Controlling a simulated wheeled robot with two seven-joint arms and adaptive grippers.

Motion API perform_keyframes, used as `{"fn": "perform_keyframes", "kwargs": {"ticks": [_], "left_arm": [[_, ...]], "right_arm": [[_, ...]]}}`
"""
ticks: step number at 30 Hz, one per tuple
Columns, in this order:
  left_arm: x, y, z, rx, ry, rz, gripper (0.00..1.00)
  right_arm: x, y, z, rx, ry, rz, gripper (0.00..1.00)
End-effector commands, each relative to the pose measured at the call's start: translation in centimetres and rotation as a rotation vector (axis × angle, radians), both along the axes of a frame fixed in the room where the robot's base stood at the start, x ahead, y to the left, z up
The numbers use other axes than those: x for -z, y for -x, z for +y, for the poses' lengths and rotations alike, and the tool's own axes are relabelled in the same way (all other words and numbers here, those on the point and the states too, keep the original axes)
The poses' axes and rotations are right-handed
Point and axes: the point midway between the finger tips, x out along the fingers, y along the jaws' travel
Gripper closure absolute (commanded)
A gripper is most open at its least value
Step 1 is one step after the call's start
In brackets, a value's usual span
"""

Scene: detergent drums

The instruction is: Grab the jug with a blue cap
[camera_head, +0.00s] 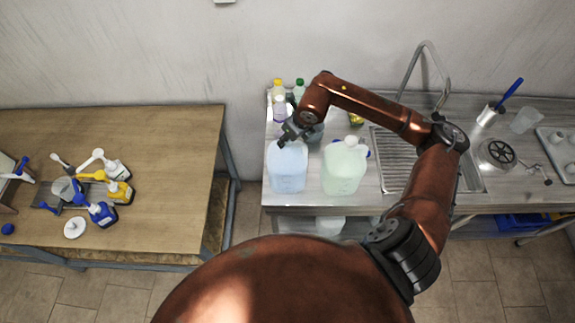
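A pale blue jug (287,172) stands upright near the left front edge of the metal counter. My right gripper (288,136) is at the top of this jug, and the gripper hides the cap. The gripper is small and dark here, so I cannot tell whether it is open, shut or touching the jug. A pale green jug (344,170) with a whitish cap stands just to the right. A bit of blue shows behind its right side, but I cannot tell what it is. My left gripper is not in view.
Several small bottles, including a yellow-capped one (278,88), stand behind the jugs. A sink drainer (398,155) and tall tap lie to the right. A wooden table (165,150) at left carries several bottles and tools, with a gap before the counter.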

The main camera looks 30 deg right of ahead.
Motion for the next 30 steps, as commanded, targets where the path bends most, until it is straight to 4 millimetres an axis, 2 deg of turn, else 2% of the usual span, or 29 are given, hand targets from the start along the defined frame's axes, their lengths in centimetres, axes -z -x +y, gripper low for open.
{"fn": "perform_keyframes", "kwargs": {"ticks": [1, 11, 25, 30], "left_arm": [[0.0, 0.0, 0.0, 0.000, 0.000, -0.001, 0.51], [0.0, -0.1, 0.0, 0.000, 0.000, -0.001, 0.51], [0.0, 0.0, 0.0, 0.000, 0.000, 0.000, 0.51], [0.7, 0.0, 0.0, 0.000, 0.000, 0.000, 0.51]], "right_arm": [[0.0, 0.0, 0.0, 0.000, 0.000, 0.000, 0.77], [0.0, 0.0, 0.0, 0.000, 0.000, -0.001, 1.00], [-0.2, -0.1, 0.0, 0.000, 0.000, -0.002, 1.00], [-2.1, -0.2, 0.0, 0.000, 0.001, -0.006, 1.00]]}}
